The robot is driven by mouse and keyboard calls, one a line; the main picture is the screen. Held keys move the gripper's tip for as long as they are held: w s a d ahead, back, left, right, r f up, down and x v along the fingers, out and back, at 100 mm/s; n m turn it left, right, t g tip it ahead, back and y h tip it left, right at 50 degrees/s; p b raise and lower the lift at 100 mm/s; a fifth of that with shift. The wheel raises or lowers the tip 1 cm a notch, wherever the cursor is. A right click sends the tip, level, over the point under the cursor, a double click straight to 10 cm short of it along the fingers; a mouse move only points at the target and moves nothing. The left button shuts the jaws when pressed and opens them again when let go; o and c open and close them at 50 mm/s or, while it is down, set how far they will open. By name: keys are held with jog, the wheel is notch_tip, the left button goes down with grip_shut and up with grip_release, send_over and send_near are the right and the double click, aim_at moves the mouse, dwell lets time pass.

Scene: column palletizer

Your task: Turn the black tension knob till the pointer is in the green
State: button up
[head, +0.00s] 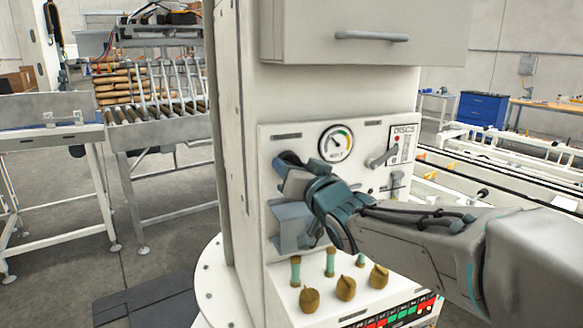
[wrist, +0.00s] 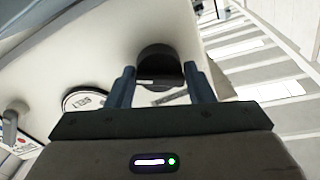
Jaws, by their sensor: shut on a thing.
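The black tension knob (head: 287,157) sits on the white panel, left of the round gauge (head: 336,143), and is partly hidden by my gripper (head: 299,168). In the wrist view the knob (wrist: 158,58) stands between the two fingers of my gripper (wrist: 160,80), which are shut on it from both sides. The gauge has a white face with a coloured arc that includes green and a dark pointer. The pointer seems to lie toward the upper left, but it is too small to tell its exact reading. The gauge (wrist: 88,99) is steeply foreshortened in the wrist view.
Below my gripper are several brass knobs (head: 345,288) and green-banded posts (head: 330,262). A cabinet with a bar handle (head: 371,37) juts out above. Conveyors (head: 160,128) stand at the left.

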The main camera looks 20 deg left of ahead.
jog(key=shift+f, duration=0.2)
jog(key=o, duration=0.8)
jog(key=shift+o, duration=0.6)
jog(key=shift+s+a+r, duration=0.1)
jog(key=shift+s+a, duration=0.05)
jog(key=shift+a, duration=0.05)
jog(key=b+v, duration=0.1)
jog(key=v, duration=1.3)
jog(key=shift+b, duration=0.3)
jog(key=shift+s+a, duration=0.1)
